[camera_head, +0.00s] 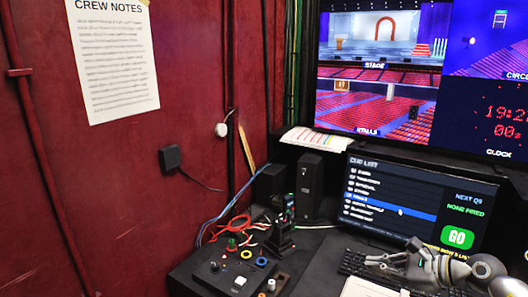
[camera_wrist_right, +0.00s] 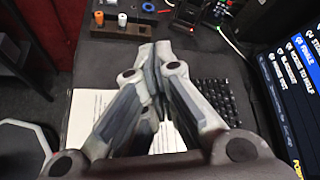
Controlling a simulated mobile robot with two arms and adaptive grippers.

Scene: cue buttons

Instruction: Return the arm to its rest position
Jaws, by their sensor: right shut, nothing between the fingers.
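My right gripper (camera_head: 372,261) comes in from the lower right in the head view. It is shut and empty, its fingers pointing left above the keyboard (camera_head: 352,262) and a white paper sheet (camera_head: 365,289). In the wrist view the right gripper (camera_wrist_right: 155,52) shows its fingertips together, over the dark desk beside the sheet (camera_wrist_right: 92,110) and keyboard (camera_wrist_right: 215,100). The black button panel (camera_head: 215,278) stands to its left in the head view, with several coloured buttons and a white square one. My left gripper is not in view.
A monitor (camera_head: 415,205) with a cue list and green GO stands behind the gripper. Larger screens (camera_head: 380,70) hang above. Dark speakers (camera_head: 310,188) and loose cables (camera_head: 225,215) sit behind the panel. A small block (camera_wrist_right: 118,30) with coloured pegs lies beyond the fingertips.

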